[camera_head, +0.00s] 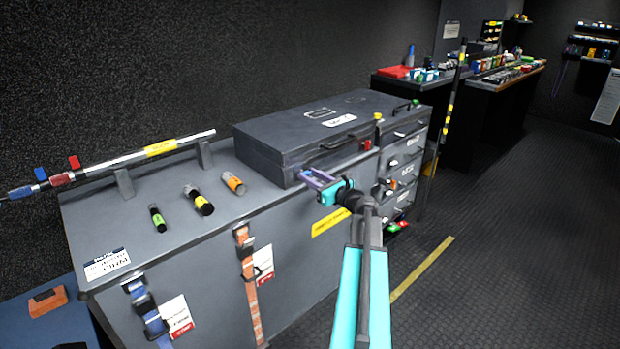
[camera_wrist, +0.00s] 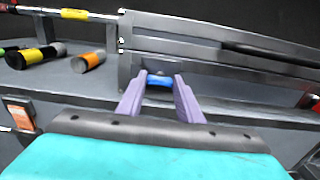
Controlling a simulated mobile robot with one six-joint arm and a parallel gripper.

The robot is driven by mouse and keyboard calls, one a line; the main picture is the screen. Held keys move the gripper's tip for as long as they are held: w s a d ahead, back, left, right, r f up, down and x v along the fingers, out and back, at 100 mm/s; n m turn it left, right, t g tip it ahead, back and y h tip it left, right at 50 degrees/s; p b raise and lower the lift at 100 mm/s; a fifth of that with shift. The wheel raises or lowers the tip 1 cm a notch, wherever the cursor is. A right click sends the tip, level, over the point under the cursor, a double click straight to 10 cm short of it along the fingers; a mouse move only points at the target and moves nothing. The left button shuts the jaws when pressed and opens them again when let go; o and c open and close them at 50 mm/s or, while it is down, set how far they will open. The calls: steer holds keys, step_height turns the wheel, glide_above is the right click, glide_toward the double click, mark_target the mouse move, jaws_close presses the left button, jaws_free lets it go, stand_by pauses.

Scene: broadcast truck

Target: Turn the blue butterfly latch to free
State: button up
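The blue butterfly latch (camera_wrist: 160,80) shows in the wrist view on the front of the dark grey case (camera_wrist: 215,50). It sits between the purple fingertips of my gripper (camera_wrist: 160,77), or just beyond them. The fingers are apart, one on each side of the blue piece, and I see no clear contact. In the head view my gripper (camera_head: 309,177) is at the front face of the case (camera_head: 300,122), near its left part. The latch is hidden there behind the fingers, so its turn angle cannot be told.
The case lies on a grey cabinet (camera_head: 200,260). Several short cylinders (camera_head: 199,200) and a pole with a yellow label (camera_head: 160,149) are left of it. Orange (camera_head: 247,270) and blue (camera_head: 146,310) straps hang on the cabinet front. The floor (camera_head: 480,250) at right is clear.

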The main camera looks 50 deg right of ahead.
steer(key=shift+a, duration=0.3)
steer(key=shift+c, duration=0.7)
steer(key=shift+d, duration=0.25)
steer(key=shift+n+b, duration=0.4)
steer(key=shift+b, duration=0.1)
steer(key=shift+a+f+n+b, duration=0.1)
steer(key=shift+n+b, duration=3.65)
steer(key=shift+n, duration=0.2)
steer(key=shift+f+n+b, duration=0.1)
steer(key=shift+n+b, duration=3.6)
steer(key=shift+n, duration=0.25)
